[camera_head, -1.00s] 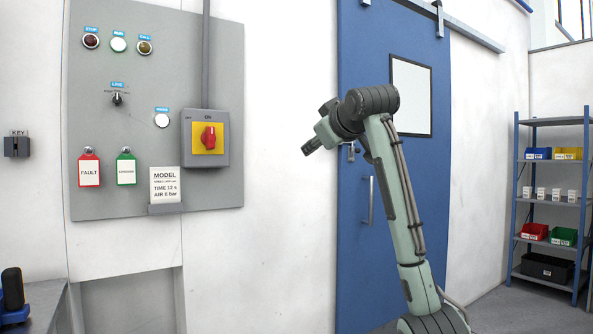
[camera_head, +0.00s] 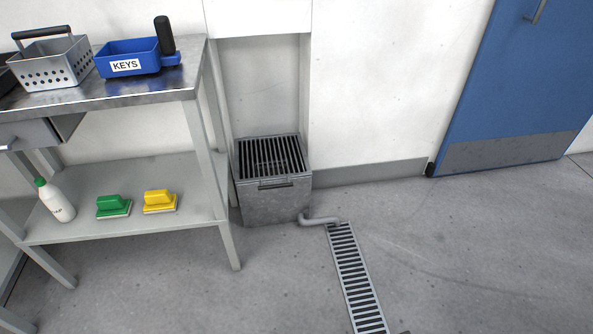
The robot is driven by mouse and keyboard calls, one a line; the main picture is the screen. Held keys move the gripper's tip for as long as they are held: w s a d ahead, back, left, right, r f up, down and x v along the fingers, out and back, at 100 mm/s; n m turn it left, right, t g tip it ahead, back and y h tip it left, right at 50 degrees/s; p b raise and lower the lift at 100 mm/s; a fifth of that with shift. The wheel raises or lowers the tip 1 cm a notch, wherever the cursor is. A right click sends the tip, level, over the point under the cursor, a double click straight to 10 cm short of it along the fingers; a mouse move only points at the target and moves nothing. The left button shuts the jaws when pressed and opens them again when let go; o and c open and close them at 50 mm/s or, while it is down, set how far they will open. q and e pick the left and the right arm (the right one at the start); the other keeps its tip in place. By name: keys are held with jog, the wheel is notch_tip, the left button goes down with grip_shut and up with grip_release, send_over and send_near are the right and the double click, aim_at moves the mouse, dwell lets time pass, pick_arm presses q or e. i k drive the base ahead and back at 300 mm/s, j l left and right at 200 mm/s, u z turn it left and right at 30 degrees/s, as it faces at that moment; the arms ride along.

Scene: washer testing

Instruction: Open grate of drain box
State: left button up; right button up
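The drain box (camera_head: 273,205) is a grey metal box on the floor against the wall, right of the steel table. Its top is a dark slatted grate (camera_head: 270,156), which looks flat and closed. A dark handle (camera_head: 275,184) sits at the front upper edge of the box. Something faint shows beneath the slats, too unclear to name. Neither of my grippers is in view.
A steel table (camera_head: 150,90) stands left of the box, holding a perforated basket (camera_head: 52,65) and a blue KEYS tray (camera_head: 128,57). Its lower shelf holds a bottle and two brushes. A pipe (camera_head: 318,221) leads to a floor drain channel (camera_head: 355,275). Floor ahead is clear.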

aim_at(309, 172)
jog(key=i+l+u, duration=0.15)
jog(key=i+l, duration=0.2)
jog(key=i, duration=0.15)
jog(key=i+l+u, duration=0.15)
jog(key=i+l, duration=0.3)
jog(key=i+l+u, duration=0.1)
jog(key=l, duration=0.25)
jog(key=i+l, duration=0.2)
jog(key=l, duration=0.2)
jog(key=i+l+u, duration=0.15)
jog(key=l, duration=0.2)
jog(key=k+l+u, duration=0.1)
jog(key=l+u, duration=0.2)
jog(key=l, duration=0.85)
